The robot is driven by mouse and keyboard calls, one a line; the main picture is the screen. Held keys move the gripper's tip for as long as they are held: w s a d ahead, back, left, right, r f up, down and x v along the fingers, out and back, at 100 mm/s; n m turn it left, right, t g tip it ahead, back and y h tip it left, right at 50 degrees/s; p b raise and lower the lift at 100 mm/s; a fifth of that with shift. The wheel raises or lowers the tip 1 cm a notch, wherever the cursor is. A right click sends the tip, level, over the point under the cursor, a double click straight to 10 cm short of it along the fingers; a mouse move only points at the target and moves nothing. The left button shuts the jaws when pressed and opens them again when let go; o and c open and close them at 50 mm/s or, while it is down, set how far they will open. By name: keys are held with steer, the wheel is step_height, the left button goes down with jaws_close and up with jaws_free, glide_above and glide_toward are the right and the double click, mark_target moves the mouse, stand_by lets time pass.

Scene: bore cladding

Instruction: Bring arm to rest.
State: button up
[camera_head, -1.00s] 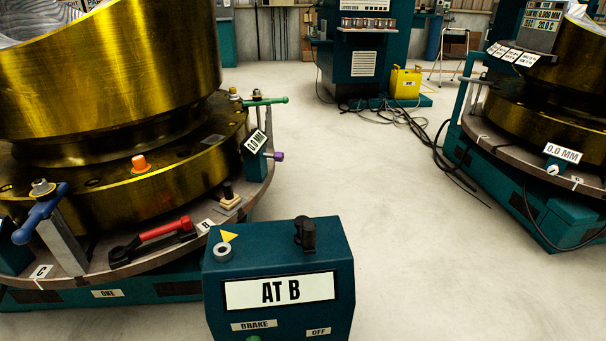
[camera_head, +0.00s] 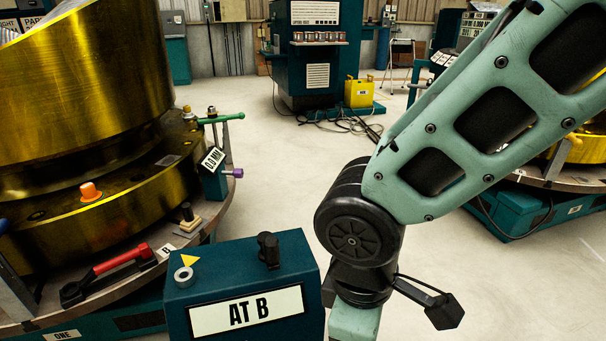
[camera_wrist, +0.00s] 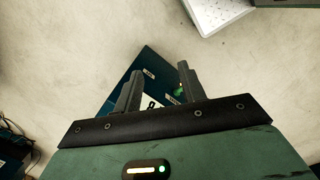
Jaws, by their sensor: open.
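My arm (camera_head: 500,120) comes in from the upper right of the head view and bends down at a black joint, just right of the teal control box (camera_head: 245,285) marked "AT B". My gripper is below the frame there. In the wrist view my gripper (camera_wrist: 157,82) has two grey fingers apart with nothing between them. The control box (camera_wrist: 148,72) shows beyond the fingers, with a green button (camera_wrist: 179,91) near the right finger. I cannot tell the exact gap between fingers and box.
At left, a large brass ring stands on a round table (camera_head: 215,215) with a red-handled clamp (camera_head: 122,259) and an orange plug (camera_head: 90,192). A second table stands at right.

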steer(key=s+d+r+m+y, duration=0.2)
steer(key=s+d+r+m, duration=0.25)
steer(key=d+m, duration=0.2)
step_height(320, 180, up, 26)
steer(key=p, duration=2.6)
steer(key=shift+w+d, duration=0.15)
steer(key=shift+w, duration=0.1)
steer(key=shift+n, duration=0.25)
steer(key=shift+c, duration=0.5)
